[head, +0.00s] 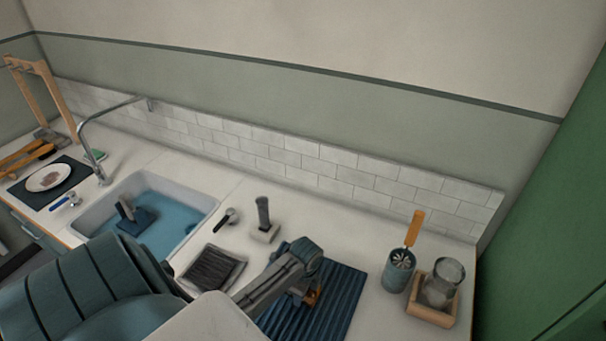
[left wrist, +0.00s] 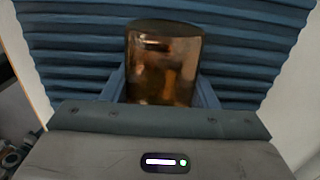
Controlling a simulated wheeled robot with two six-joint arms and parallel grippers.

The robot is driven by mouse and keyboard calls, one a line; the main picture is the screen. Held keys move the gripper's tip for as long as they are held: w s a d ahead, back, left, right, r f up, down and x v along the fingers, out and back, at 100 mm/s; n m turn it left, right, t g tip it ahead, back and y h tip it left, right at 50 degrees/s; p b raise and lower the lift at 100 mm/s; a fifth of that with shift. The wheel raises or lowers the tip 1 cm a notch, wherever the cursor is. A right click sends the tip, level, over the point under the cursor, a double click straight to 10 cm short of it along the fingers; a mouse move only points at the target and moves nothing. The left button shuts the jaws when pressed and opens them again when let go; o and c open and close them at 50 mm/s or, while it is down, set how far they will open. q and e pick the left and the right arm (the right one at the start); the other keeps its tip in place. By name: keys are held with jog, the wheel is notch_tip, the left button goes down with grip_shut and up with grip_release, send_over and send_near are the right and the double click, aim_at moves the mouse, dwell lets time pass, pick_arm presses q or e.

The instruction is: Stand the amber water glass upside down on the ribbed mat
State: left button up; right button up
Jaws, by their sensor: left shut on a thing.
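The amber water glass (left wrist: 163,65) is between the fingers of my left gripper (left wrist: 163,95) in the left wrist view, with the blue ribbed mat (left wrist: 245,55) behind it. My left gripper is shut on the glass. In the head view my left gripper (head: 300,292) is over the ribbed mat (head: 345,290), and only a small amber bit of the glass (head: 312,297) shows past it. I cannot tell whether the glass touches the mat or which end is up. My right gripper is not in view.
Right of the mat stand a blue cup with an orange-handled brush (head: 398,272) and a wooden tray (head: 430,313) holding a clear jar. Left of the mat are a dark tray (head: 212,268), a grey upright handle on a base (head: 264,222) and a water-filled sink (head: 185,222).

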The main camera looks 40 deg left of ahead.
pick_arm(q)
jog(key=shift+f, duration=0.35)
jog(key=o, duration=1.3)
jog(key=r+b, duration=0.1)
jog(key=r, duration=0.2)
jog(key=r+b, duration=0.1)
jog(key=r, duration=0.2)
jog(key=r+b, duration=0.1)
jog(key=r, duration=0.2)
jog(key=shift+w+d+r, duration=0.15)
jog(key=shift+d+r, duration=0.1)
jog(key=shift+r, duration=0.7)
